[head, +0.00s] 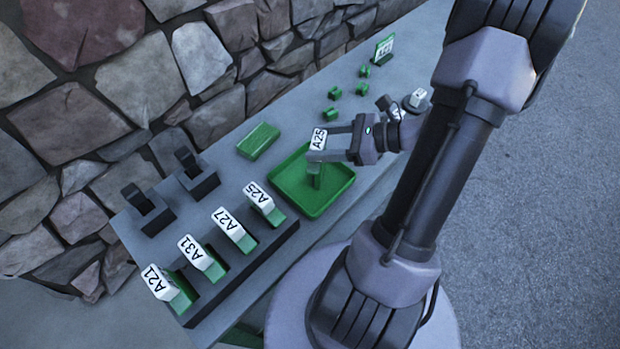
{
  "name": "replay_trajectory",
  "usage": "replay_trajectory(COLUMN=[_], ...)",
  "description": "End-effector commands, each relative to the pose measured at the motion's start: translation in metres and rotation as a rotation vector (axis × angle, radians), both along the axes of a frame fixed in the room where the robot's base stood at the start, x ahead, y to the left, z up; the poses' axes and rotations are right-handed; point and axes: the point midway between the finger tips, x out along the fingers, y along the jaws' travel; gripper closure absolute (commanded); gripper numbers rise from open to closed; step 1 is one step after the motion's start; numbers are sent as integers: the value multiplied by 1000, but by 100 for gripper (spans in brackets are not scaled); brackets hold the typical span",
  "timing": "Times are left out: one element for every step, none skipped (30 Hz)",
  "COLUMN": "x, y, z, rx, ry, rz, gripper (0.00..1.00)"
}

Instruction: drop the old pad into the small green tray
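My gripper (325,146) is over the small green tray (338,196), its two fingers pointing left on either side of a pad. This pad (318,139), which I take to be the old pad, has a white top that seems to read A25 and a green lower part. It is upright between the fingertips, and the fingers appear shut on it. Its green lower end shows against the tray floor; I cannot tell whether it touches the floor. The tray holds nothing else that I can see.
A black rack (240,268) at the front left holds several labelled pads, including A21 (160,283) and another A25 (258,196). Two black stands (198,180) are behind it.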

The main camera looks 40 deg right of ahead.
Motion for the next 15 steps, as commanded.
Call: replay_trajectory(x=[0, 0, 0, 0, 0, 0, 0, 0, 0, 0, 0, -1, -3, -5, -10], y=[0, 0, 0, 0, 0, 0, 0, 0, 0, 0, 0, -1, -2, -4, -7], z=[0, 0, 0, 0, 0, 0, 0, 0, 0, 0, 0, 1, 2, 4, 7], rx=[0, 0, 0, 0, 0, 0, 0, 0, 0, 0, 0, -1, -1, -1, 0], ry=[0, 0, 0, 0, 0, 0, 0, 0, 0, 1, 1, 1, 1, 1, 1], rz=[0, 0, 0, 0, 0, 0, 0, 0, 0, 1, 1, 0, 0, -1, -2], gripper=[30, 24, 18, 18, 18, 18, 18, 18, 18, 18, 18, 18, 18, 18, 18])
